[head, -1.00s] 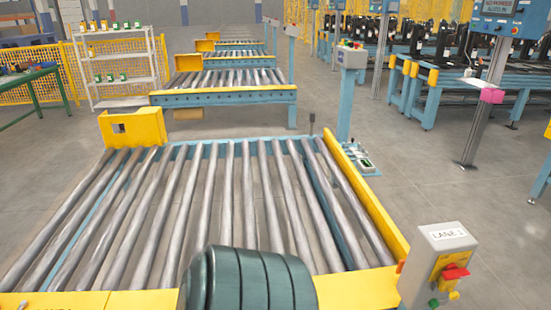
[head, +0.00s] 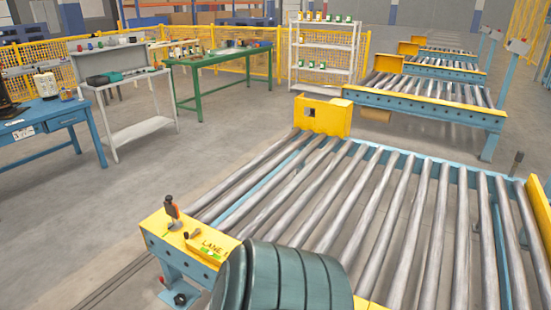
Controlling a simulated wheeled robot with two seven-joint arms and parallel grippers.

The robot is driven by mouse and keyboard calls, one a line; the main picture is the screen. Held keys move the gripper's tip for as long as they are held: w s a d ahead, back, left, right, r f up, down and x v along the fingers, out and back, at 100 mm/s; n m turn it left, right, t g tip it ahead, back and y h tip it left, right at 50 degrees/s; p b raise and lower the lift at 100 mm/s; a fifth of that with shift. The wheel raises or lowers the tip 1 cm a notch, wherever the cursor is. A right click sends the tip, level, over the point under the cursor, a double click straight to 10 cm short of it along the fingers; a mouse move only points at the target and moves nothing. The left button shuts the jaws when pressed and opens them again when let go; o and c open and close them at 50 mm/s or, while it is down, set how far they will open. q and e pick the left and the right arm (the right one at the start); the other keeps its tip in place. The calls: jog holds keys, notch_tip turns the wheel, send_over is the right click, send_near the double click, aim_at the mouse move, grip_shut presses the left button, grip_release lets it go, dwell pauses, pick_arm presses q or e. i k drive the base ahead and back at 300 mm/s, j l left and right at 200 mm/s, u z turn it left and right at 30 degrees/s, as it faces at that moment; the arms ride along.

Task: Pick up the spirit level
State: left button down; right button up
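I cannot make out a spirit level for certain in the head view. A small green-and-yellow item (head: 208,250) lies by the LANE lettering on the yellow near-left corner of the roller conveyor (head: 172,232); it is too small to identify. A short tan-handled tool (head: 193,236) lies beside it. Neither of my grippers is in view.
A green table (head: 222,60) with items on it, a grey workbench (head: 125,78) and a blue desk (head: 45,118) stand at the left. A white shelf (head: 322,50) stands behind the conveyor's yellow box (head: 322,115). Open floor (head: 90,220) lies left of the conveyor.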

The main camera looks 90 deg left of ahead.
aim_at(211, 257)
jog(key=u, duration=3.3)
jog(key=i+j+z, duration=0.35)
jog(key=j, duration=0.25)
jog(key=i+j+z, duration=0.3)
jog(key=j, duration=0.35)
jog(key=i+j+z, duration=0.2)
jog(key=j, duration=0.15)
